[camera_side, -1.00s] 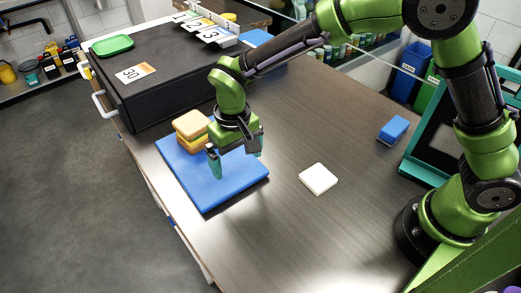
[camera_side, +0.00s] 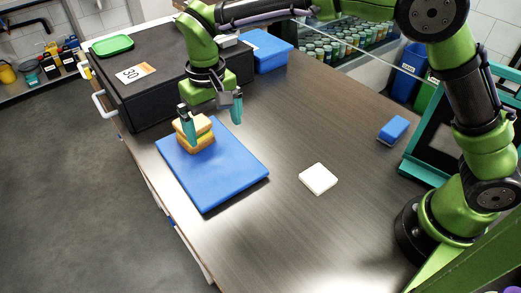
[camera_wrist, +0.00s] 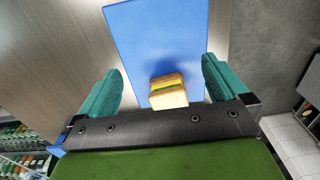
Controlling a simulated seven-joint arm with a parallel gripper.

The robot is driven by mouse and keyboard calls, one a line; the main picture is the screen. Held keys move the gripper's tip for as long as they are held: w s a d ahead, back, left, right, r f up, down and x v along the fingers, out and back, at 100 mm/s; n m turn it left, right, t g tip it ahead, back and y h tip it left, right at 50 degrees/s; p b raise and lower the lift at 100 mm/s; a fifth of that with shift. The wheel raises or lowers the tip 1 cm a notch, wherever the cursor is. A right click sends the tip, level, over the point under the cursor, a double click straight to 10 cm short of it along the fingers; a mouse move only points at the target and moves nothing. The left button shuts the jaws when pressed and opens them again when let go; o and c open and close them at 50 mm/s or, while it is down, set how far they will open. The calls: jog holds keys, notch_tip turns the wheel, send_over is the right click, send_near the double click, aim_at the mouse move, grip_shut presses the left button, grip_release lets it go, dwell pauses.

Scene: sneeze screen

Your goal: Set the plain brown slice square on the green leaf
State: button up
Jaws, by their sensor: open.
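A small stack stands at the far left corner of the blue board (camera_side: 225,170). Its top is a plain brown slice (camera_side: 203,124), partly hidden by a finger in the side view. In the wrist view, the brown slice (camera_wrist: 170,100) lies against a thin green leaf layer (camera_wrist: 164,87), with yellow (camera_wrist: 172,82) and another brown layer (camera_wrist: 163,77) beyond. The slice looks roughly in line with the stack; exact squareness is hard to tell. My gripper (camera_side: 213,120) is open and empty, above and behind the stack. Its teal fingers also show spread in the wrist view (camera_wrist: 162,80).
A white square (camera_side: 318,178) lies right of the board on the bare dark table. A blue block (camera_side: 393,129) lies farther right. A black case (camera_side: 155,85) with a green tray (camera_side: 112,45) stands behind the board, and a blue box (camera_side: 268,50) farther back.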

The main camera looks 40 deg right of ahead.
notch_tip(320, 180, up, 5)
jog(key=s+d+r+m+t+y, duration=0.1)
jog(key=s+d+r+t+y, duration=0.1)
jog(key=s+d, duration=0.9)
jog(key=shift+d+r+t, duration=0.45)
jog(key=shift+d+t, duration=0.25)
jog(key=shift+d, duration=1.2)
jog(key=s+d+r+m+t, duration=0.1)
jog(key=s+d+m+t, duration=0.1)
jog(key=s+d, duration=0.6)
jog(key=shift+r+m+t, duration=0.25)
jog(key=shift+m+t, duration=0.15)
jog(key=shift+t, duration=0.5)
